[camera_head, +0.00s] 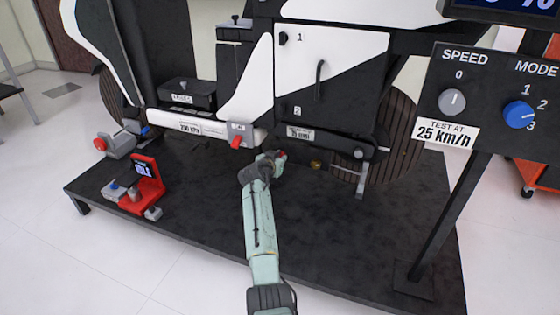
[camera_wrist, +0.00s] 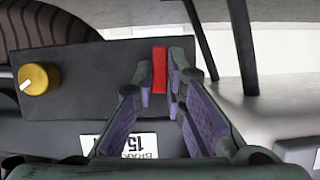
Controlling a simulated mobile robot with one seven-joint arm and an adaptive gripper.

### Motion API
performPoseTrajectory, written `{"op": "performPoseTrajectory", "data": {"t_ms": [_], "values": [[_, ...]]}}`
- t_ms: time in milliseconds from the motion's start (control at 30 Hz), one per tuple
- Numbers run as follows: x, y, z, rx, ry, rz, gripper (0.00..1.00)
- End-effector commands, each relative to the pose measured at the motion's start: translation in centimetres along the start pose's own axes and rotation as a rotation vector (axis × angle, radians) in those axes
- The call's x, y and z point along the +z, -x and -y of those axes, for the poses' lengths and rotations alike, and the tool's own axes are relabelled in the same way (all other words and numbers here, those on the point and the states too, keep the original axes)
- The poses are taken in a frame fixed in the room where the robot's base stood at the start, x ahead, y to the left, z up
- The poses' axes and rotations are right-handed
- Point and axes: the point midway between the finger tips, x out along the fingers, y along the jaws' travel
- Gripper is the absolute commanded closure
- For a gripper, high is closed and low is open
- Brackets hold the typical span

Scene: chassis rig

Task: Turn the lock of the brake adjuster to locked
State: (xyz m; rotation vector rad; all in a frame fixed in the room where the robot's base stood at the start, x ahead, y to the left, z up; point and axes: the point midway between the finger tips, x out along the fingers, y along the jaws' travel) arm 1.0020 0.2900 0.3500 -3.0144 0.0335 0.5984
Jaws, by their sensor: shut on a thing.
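The brake adjuster is a dark box (camera_wrist: 95,68) with a yellow round knob (camera_wrist: 40,79) at its left end in the wrist view. Its lock appears to be the red lever (camera_wrist: 159,70), which stands upright in the wrist picture. My gripper (camera_wrist: 163,82) is shut on this red lever, one finger on each side. In the head view my gripper (camera_head: 271,158) is low at the front of the rig, with a bit of red at its tip. The yellow knob (camera_head: 315,164) shows to its right. My gripper hides most of the adjuster there.
A white label (camera_wrist: 132,146), partly covered by my gripper, shows "15". A red stand (camera_head: 149,182) is on the black platform (camera_head: 190,225). A control panel (camera_head: 490,98) with two knobs stands at right.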

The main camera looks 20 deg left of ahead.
Motion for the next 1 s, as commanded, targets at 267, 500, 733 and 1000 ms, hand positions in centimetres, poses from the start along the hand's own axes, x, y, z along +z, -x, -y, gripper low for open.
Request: {"op": "performPoseTrajectory", "data": {"t_ms": [267, 500, 733, 1000], "values": [[-0.16, -0.05, 0.03, 0.025, 0.063, -0.004, 1.0], [-0.2, -0.04, 0.04, 0.029, 0.073, -0.004, 1.0], [-0.2, -0.04, 0.04, 0.029, 0.073, -0.004, 0.88], [-0.1, -0.02, 0.06, 0.029, 0.072, -0.002, 0.7]]}}
